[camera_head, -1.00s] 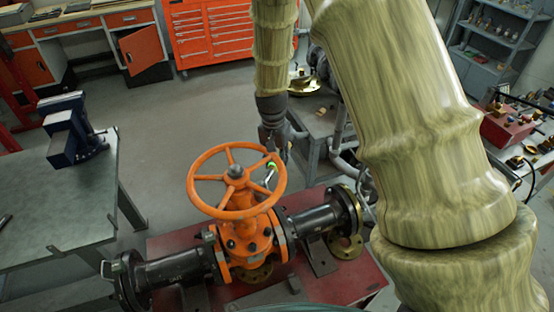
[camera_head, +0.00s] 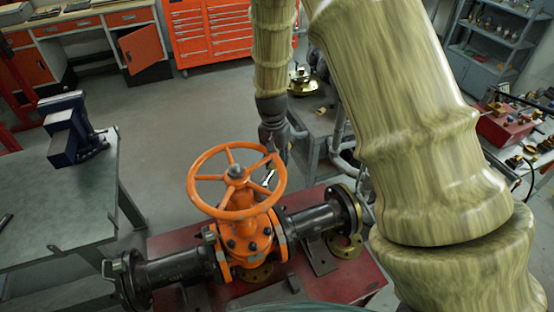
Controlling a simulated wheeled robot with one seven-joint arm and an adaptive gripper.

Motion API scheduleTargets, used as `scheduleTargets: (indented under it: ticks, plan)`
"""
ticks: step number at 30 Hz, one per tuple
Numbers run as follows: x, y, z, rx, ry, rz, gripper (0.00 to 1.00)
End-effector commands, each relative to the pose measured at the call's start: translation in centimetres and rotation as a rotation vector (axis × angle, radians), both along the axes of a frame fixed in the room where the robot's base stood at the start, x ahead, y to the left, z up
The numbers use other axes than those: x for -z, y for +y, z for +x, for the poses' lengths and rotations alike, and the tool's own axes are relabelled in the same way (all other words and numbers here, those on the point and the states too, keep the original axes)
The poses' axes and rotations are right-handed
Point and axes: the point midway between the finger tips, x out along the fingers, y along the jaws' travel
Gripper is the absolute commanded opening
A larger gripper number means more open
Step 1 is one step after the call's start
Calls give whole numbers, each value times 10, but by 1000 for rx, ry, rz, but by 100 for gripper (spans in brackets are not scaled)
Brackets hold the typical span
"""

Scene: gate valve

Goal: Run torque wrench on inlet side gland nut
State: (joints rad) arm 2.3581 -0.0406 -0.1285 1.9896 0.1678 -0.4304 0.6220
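The orange gate valve (camera_head: 246,240) stands on a red base, with its orange handwheel (camera_head: 211,206) on top. Black flanged pipes run from it to the left (camera_head: 175,267) and right (camera_head: 311,219). My gripper (camera_head: 270,160) hangs at the far right edge of the handwheel, pointing down. A small silver tool, which looks like the wrench (camera_head: 267,178), shows just below my gripper, seen through the right part of the wheel. Whether my fingers are closed on it is too small to tell. The gland nuts are hidden under the handwheel, and I cannot make out the wrench's far end.
A grey bench with a blue vise (camera_head: 72,132) stands at the left. A grey table (camera_head: 312,116) with a brass flange is behind the valve. A red box (camera_head: 508,128) sits at the right.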

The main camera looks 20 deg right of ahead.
Motion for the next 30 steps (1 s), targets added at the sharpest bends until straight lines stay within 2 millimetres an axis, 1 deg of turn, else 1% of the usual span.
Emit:
scheduleTargets:
  ticks: [19,30]
  plan:
    - [-5,-1,2,0,-3,-1,0]
    - [-18,-1,2,0,-5,-1,0]
